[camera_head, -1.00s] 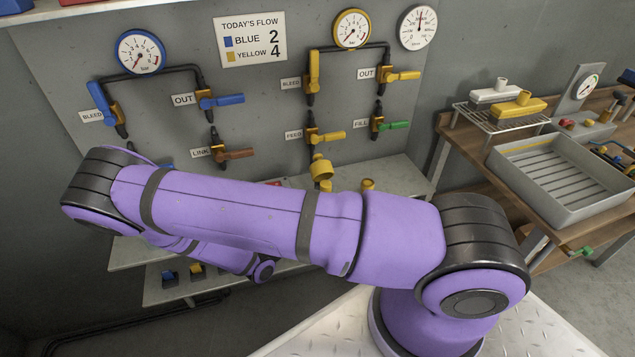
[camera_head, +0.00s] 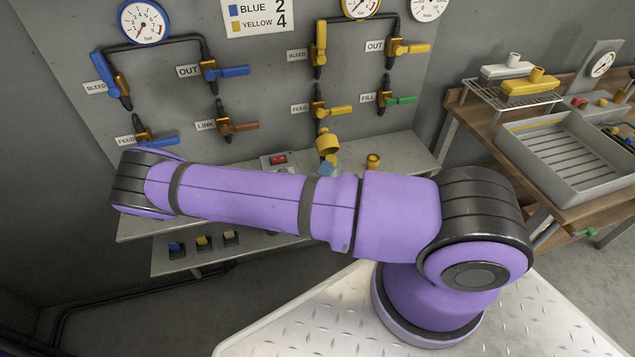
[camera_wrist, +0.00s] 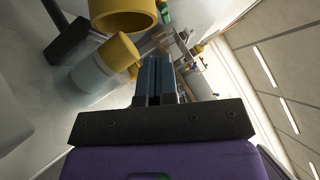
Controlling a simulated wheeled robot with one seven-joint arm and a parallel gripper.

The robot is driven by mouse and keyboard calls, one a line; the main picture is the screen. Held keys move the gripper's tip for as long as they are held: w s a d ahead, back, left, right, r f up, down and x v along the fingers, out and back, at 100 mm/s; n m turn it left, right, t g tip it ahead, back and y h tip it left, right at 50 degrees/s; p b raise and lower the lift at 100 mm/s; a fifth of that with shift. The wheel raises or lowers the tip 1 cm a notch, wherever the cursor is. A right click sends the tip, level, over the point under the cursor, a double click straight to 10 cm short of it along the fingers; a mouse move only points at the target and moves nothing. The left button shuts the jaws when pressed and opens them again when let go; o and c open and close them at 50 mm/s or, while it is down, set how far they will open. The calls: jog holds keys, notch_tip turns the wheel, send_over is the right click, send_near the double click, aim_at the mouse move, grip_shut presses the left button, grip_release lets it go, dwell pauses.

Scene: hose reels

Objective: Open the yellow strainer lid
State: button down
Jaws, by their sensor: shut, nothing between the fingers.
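The yellow strainer (camera_head: 327,146) hangs below the yellow FEED valve on the grey panel, with a pale bluish piece just under it. In the wrist view a large yellow round part (camera_wrist: 122,14) is at the top, and a smaller yellow cap (camera_wrist: 118,52) sits against a translucent bowl (camera_wrist: 95,73). I cannot tell for sure which yellow part is the lid. My gripper (camera_wrist: 157,62) is shut and empty, its blue fingers just right of the yellow cap. Contact cannot be told.
A shelf (camera_head: 405,158) runs below the panel, with a small yellow fitting (camera_head: 373,161) and a box with a red switch (camera_head: 278,160). The yellow FEED handle (camera_head: 341,111) is above the strainer. A workbench with a grey tray (camera_head: 515,162) stands at the right.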

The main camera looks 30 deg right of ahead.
aim_at(326, 141)
jog(key=w, duration=0.1)
jog(key=w+d+r, duration=0.1)
jog(key=w, duration=0.1)
jog(key=shift+w+d+r, duration=0.15)
jog(key=shift+w+r, duration=0.15)
jog(key=shift+r, duration=0.1)
jog(key=n+y, duration=0.1)
jog(key=w+r+n+y, duration=0.1)
jog(key=shift+w+d+r+n, duration=0.15)
jog(key=shift+w+d+n, duration=0.1)
jog(key=shift+w+n, duration=0.05)
jog(key=shift+w+d+r, duration=0.15)
jog(key=shift+w+r, duration=0.05)
jog(key=shift+w, duration=0.35)
jog(key=shift+s, duration=0.1)
